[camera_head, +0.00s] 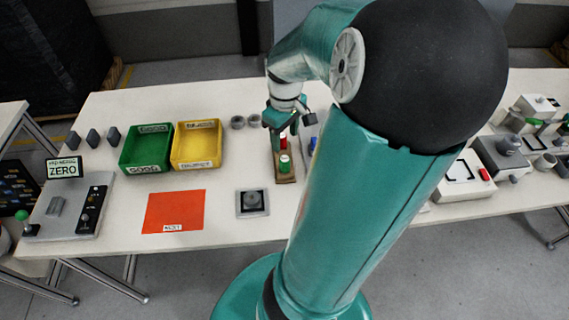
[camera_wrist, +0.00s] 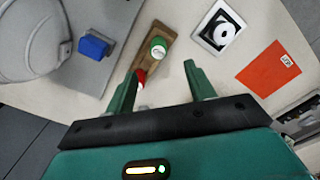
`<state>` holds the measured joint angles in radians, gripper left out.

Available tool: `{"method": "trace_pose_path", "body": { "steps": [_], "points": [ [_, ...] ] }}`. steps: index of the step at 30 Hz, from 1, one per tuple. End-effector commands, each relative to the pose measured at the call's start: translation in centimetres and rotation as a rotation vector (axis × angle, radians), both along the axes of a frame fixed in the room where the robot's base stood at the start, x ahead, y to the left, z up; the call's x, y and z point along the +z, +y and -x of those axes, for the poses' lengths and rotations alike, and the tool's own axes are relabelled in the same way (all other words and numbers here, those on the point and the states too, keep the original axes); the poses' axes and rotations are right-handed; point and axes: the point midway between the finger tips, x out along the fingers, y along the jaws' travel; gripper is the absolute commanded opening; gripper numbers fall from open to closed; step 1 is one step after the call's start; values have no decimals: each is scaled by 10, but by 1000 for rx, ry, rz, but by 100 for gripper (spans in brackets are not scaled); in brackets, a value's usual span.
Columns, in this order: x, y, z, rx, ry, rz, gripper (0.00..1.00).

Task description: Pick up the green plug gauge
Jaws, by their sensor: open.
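The green plug gauge (camera_wrist: 158,46) stands in a brown wooden holder (camera_wrist: 143,63) in the wrist view, with its green top towards the camera. In the head view the green gauge (camera_head: 284,163) shows at the near end of the holder (camera_head: 286,180). A red-topped piece (camera_wrist: 141,76) stands in the same holder, closer to my gripper; it also shows in the head view (camera_head: 283,141). My gripper (camera_wrist: 160,78) is open and empty. Its fingers are above the holder's red end, apart from the green gauge. The gauge's lower part is mostly hidden.
A grey fixture (camera_head: 253,203) and a red-orange mat (camera_head: 174,212) lie left of the holder. Green (camera_head: 146,149) and yellow (camera_head: 196,145) bins stand further left. A blue block (camera_wrist: 94,46) on a grey plate is beside the holder. Bare table lies between holder and fixture.

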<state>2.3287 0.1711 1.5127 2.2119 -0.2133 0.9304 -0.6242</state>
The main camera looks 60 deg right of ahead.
Motion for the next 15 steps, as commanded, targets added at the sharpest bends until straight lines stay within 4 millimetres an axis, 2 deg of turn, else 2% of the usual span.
{"method": "trace_pose_path", "body": {
  "steps": [15],
  "points": [
    [-53, 1, -1, 1, 0, -3, 54]
  ]
}}
